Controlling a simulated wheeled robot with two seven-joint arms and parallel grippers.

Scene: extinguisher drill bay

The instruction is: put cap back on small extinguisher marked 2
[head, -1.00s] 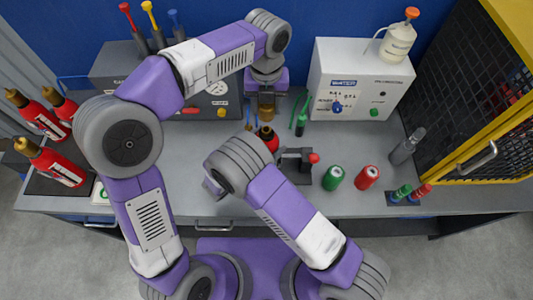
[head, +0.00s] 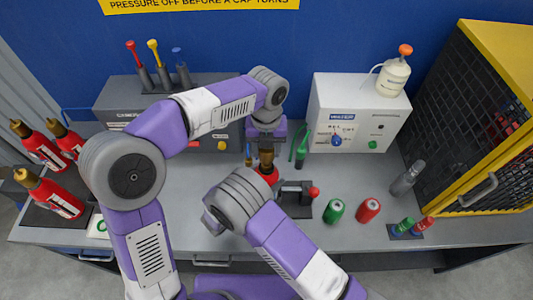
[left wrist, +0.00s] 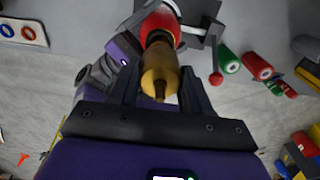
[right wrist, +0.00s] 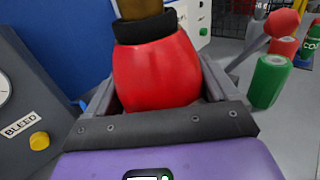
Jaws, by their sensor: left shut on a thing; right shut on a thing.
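The small extinguisher (head: 268,174) is a red body with a black collar, upright in front of the grey cabinet. My left gripper (head: 267,150) is above it, shut on the brass cap (head: 266,160). In the left wrist view the cap (left wrist: 160,68) is in line with the black collar (left wrist: 157,38) and looks to be against it; I cannot tell whether it is threaded. My right gripper (right wrist: 158,95) is shut on the red body (right wrist: 158,65), below the collar. In the head view my right arm hides the right fingers and the lower body. No number shows on it.
A dark clamp (head: 297,197) with a red knob stands just right of the extinguisher. A green can (head: 334,210) and red can (head: 368,209) stand further right. Three larger extinguishers (head: 50,197) are at left. A white cabinet (head: 355,110) and yellow-framed cage (head: 480,120) bound the right.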

